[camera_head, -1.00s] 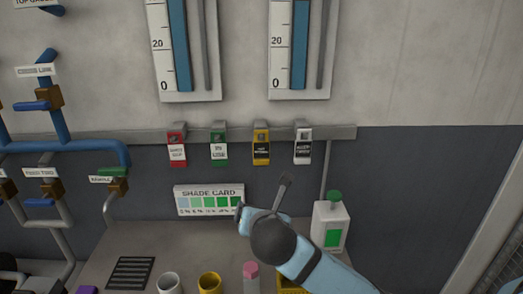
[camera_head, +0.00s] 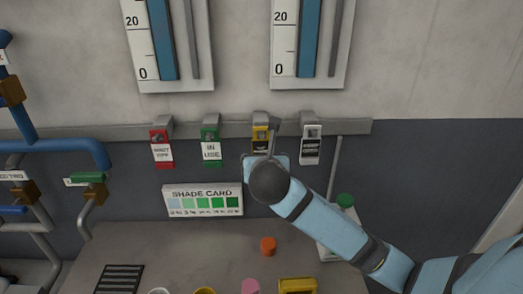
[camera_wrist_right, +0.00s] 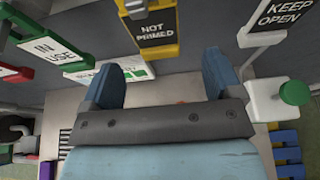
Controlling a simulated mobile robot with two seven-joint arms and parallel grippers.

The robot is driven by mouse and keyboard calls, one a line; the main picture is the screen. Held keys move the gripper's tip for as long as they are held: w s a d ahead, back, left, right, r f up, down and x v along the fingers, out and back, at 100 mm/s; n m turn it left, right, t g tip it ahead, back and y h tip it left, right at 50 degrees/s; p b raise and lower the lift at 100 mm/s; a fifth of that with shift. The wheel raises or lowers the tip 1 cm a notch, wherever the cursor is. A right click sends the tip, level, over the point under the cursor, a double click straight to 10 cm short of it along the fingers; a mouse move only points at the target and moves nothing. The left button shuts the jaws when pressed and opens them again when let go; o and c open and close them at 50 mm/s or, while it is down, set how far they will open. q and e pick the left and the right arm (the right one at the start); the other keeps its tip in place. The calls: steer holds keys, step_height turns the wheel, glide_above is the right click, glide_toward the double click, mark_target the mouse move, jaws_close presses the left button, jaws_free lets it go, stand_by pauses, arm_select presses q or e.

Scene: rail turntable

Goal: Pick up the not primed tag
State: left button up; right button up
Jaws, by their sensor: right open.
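The not primed tag (camera_head: 260,133) is yellow with a black label and hangs from the grey wall rail, third from the left. My right gripper covers its lower part in the head view. In the right wrist view the tag (camera_wrist_right: 178,30) reads "NOT PRIMED" and hangs just beyond the fingertips, between their directions. My right gripper (camera_wrist_right: 165,68) is open, with nothing between its fingers. In the head view the right gripper (camera_head: 266,160) is raised in front of the tag, its fingers largely hidden by the wrist. My left gripper is not in view.
A red tag (camera_head: 162,150), a green "IN USE" tag (camera_head: 211,148) and a white "KEEP OPEN" tag (camera_head: 311,146) hang from the same rail (camera_head: 350,127). The shade card (camera_head: 203,200) stands below.

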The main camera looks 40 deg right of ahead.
steer(key=p+x, duration=0.1)
steer(key=x, duration=0.7)
steer(key=shift+w+f, duration=0.25)
steer(key=c, duration=1)
